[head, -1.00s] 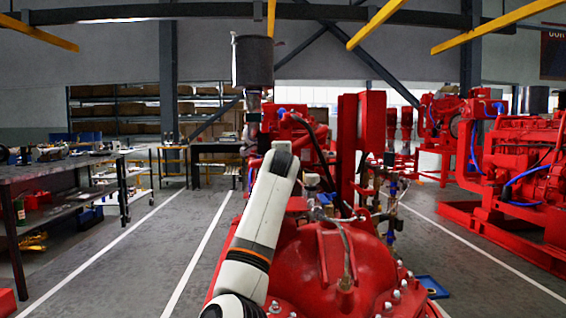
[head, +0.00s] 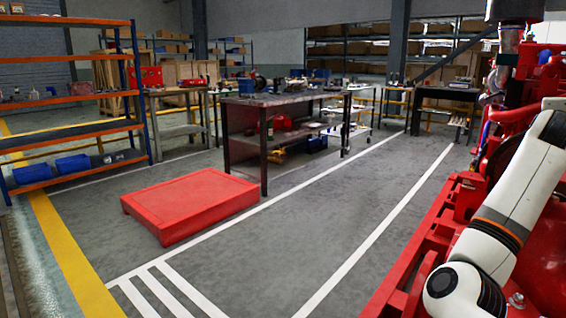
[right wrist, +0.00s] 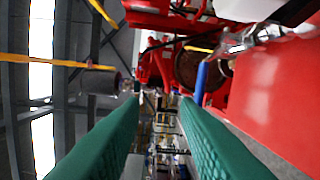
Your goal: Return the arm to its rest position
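One of my white arms, with an orange band (head: 500,222), rises at the right side of the head view, in front of the red pumpset (head: 430,262). Its gripper is not visible in that view. In the right wrist view, my right gripper (right wrist: 160,101) shows two long green fingers standing apart with nothing between them. Red machinery (right wrist: 275,75) lies beyond the fingers, to the right. My left gripper is not in any view.
A low red platform (head: 190,204) lies on the floor, left of centre. A workbench (head: 285,99) stands behind it, and a blue-and-orange shelf rack (head: 70,130) is at the left. The grey floor (head: 290,245) between platform and pumpset is clear.

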